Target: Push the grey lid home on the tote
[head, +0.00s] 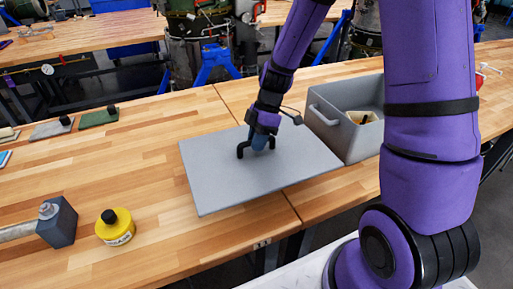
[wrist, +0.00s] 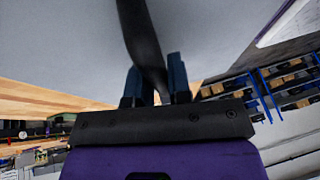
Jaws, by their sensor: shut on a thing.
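The grey lid (head: 225,178) is a flat rectangular panel with a black handle (head: 241,151) on top. In the head view it is left of the grey tote (head: 352,150), over the wooden bench. My gripper (head: 259,142) is shut on the handle. In the wrist view my gripper (wrist: 155,85) has its two fingers on either side of the dark handle (wrist: 143,45), with the grey lid (wrist: 220,35) filling the upper part. The tote is open and holds something yellowish; my arm hides its right part. I cannot tell how far the lid is above the bench.
A yellow round container (head: 115,228) with a black knob and a dark block-headed mallet (head: 58,222) are at the front left. Flat green (head: 99,118) and grey (head: 52,129) pieces with black knobs lie farther back. Bare bench (head: 150,160) lies left of the lid.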

